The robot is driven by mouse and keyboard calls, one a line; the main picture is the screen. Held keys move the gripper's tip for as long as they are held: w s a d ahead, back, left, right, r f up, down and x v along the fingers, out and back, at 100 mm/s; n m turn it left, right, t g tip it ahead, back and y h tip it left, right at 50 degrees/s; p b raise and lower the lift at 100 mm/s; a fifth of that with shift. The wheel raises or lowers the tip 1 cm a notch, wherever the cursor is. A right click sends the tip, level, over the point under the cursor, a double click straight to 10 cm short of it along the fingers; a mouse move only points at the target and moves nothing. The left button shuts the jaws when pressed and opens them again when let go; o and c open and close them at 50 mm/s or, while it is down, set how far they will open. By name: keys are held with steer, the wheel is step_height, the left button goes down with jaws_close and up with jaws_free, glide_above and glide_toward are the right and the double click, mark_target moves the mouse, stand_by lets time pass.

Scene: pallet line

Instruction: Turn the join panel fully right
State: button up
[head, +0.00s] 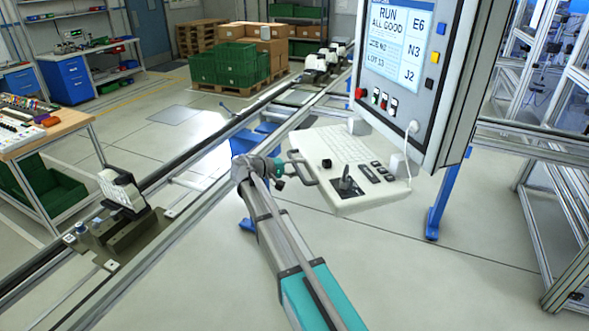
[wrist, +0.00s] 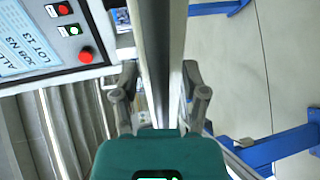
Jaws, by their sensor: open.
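The join panel (head: 405,60) is a grey-white box with a lit screen reading "RUN ALL GOOD", at the upper right of the head view. A pale keyboard shelf (head: 335,160) with a joystick juts out below it. In the wrist view, part of the panel face (wrist: 60,50) shows at the upper left with a red knob and switches. My gripper (head: 309,171) is open at the shelf's left edge. In the wrist view, its dark fingers (wrist: 160,95) stand either side of a long pale bar; I cannot tell whether they touch it.
A conveyor rail (head: 225,135) runs diagonally behind my arm, carrying a fixture (head: 120,225) at left. A blue post (head: 440,200) stands below the panel. An aluminium frame (head: 540,230) is at right.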

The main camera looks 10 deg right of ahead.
jaws_close()
